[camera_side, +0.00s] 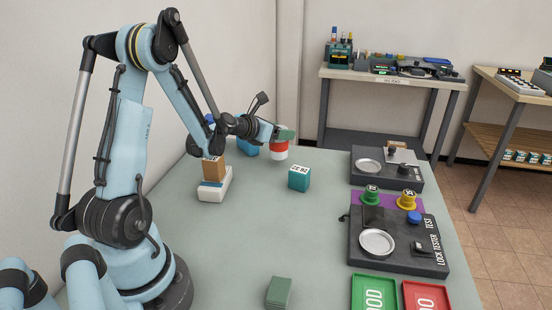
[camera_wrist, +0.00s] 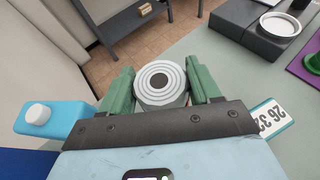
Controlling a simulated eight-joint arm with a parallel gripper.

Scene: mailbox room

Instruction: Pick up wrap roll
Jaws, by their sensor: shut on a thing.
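The wrap roll (camera_side: 279,151) is a white and red cylinder at the far end of the table in the side view. In the wrist view its round end with concentric rings (camera_wrist: 160,82) faces the camera. My gripper (camera_side: 286,134) is shut on the roll near its top. In the wrist view the green fingers of my gripper (camera_wrist: 161,75) sit on the roll's left and right sides. The roll looks upright. I cannot tell whether its base touches the table, as the fingers and palm hide part of it.
A teal numbered box (camera_side: 299,178) stands in front of the roll. A blue bottle (camera_wrist: 55,120) lies left of my gripper. A brown box (camera_side: 214,168) sits on a white item. Dark tester units (camera_side: 398,245) and a green tray (camera_side: 373,292) are at right.

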